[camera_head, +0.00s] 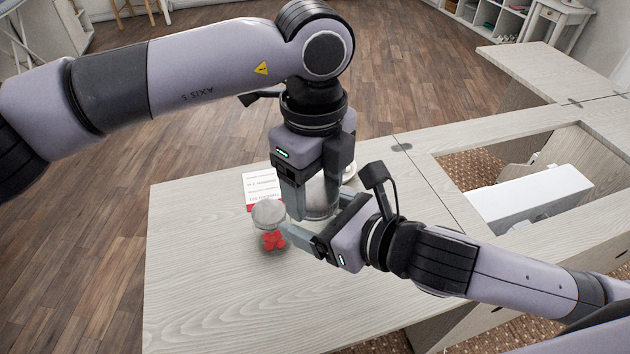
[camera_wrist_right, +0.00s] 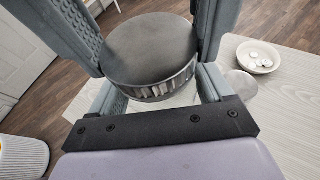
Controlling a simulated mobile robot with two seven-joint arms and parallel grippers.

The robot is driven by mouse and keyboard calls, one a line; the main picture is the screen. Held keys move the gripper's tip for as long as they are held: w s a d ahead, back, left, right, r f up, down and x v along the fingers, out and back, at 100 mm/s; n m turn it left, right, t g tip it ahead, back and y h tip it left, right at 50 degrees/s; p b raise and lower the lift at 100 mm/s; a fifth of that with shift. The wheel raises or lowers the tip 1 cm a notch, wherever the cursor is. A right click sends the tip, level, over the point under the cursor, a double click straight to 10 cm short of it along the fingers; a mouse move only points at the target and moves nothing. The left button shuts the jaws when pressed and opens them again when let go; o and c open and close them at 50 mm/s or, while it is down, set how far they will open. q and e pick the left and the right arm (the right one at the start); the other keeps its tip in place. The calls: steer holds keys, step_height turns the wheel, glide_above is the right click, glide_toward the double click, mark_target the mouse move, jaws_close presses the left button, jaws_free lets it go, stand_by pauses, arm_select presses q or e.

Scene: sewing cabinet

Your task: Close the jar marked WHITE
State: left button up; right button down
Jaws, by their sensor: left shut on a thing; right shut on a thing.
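A jar (camera_head: 320,203) stands on the pale wooden table, largely hidden between my two grippers; its label cannot be read. Its wide grey lid (camera_wrist_right: 150,48) shows large in the right wrist view, on or just over the jar's mouth; whether it is fully seated I cannot tell. My left gripper (camera_head: 308,203) points down from above, shut on the lid from both sides. My right gripper (camera_head: 303,238) comes in low from the right, shut around the jar's body below the lid; its fingers show low in the right wrist view (camera_wrist_right: 160,92).
A second jar with red contents (camera_head: 273,240) and a grey lid (camera_head: 269,213) stands close left of my right fingertips. A printed card (camera_head: 261,186) lies behind it. A small dish with white pieces (camera_wrist_right: 258,60) is nearby. The table's left front (camera_head: 195,280) is clear.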

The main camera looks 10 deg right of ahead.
arm_select(q)
steer(key=m, duration=0.4)
steer(key=shift+w+m, duration=0.1)
steer(key=shift+m, duration=0.3)
steer(key=m, duration=0.4)
steer(key=o, duration=1.2)
steer(key=shift+c, duration=0.2)
steer(key=shift+d, duration=0.1)
steer(key=shift+s+r, duration=0.2)
steer(key=shift+r, duration=2.1)
steer(key=shift+w, duration=0.1)
steer(key=shift+c, duration=0.2)
